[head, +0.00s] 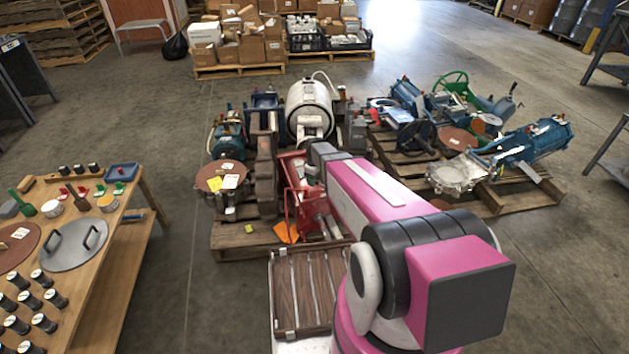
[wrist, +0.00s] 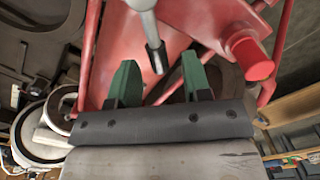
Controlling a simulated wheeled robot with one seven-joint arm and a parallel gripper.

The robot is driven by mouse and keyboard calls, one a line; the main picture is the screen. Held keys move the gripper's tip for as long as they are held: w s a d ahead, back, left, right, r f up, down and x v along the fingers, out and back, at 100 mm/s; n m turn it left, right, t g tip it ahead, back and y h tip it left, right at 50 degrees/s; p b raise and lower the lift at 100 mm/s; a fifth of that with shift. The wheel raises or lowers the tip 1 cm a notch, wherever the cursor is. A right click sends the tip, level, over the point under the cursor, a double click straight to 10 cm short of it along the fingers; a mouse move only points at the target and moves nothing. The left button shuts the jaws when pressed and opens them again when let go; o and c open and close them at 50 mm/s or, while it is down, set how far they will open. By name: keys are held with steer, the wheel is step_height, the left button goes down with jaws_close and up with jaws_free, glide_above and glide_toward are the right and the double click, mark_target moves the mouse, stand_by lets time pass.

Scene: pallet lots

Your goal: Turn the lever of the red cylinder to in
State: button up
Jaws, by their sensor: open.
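The red cylinder's equipment (head: 314,208) stands at the front of the near pallet in the head view, partly hidden by my pink arm. In the wrist view its red body (wrist: 185,38) fills the upper middle, with a short round red stub (wrist: 258,66) at the right. A grey rod with a dark tip (wrist: 154,50), which looks like the lever, hangs down from the top. My gripper (wrist: 160,80) is open, its two green fingers on either side of the rod's lower end. Contact is not visible. I cannot read the lever's setting. The gripper is not clearly visible in the head view.
The pallet (head: 236,240) also carries a white tank (head: 309,108) and other machinery close by. A second loaded pallet (head: 505,197) stands at the right. A wooden table (head: 128,225) with parts is at the left. Bare floor lies between table and pallet.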

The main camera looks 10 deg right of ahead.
steer(key=shift+f, duration=0.2)
jaws_close()
